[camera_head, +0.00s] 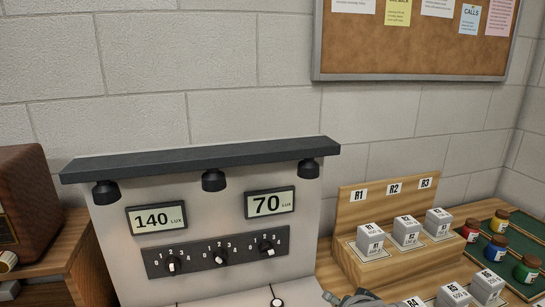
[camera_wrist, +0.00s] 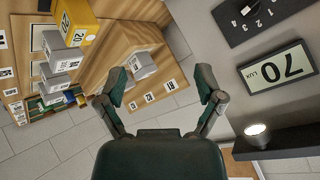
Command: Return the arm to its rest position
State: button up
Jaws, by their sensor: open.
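My gripper (camera_wrist: 163,90) is open in the wrist view, with its two dark fingers spread apart and nothing between them. In the head view only a small part of my gripper (camera_head: 355,298) shows at the bottom edge, just left of the front grey boxes. The wrist view is turned upside down. No marked rest place for the arm shows in either view.
A panel (camera_head: 206,260) with three knobs stands ahead, its displays reading 140 and 70 lux. A wooden rack (camera_head: 352,214) labelled R1 to R3 holds grey boxes. Coloured jars (camera_head: 498,221) stand at right. A yellow box (camera_wrist: 76,22) shows in the wrist view.

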jog(key=s+d+r+n+g, duration=0.2)
jog(key=s+n+g, duration=0.2)
jog(key=s, duration=0.9)
jog(key=n, duration=0.2)
jog(key=shift+n+h, duration=0.3)
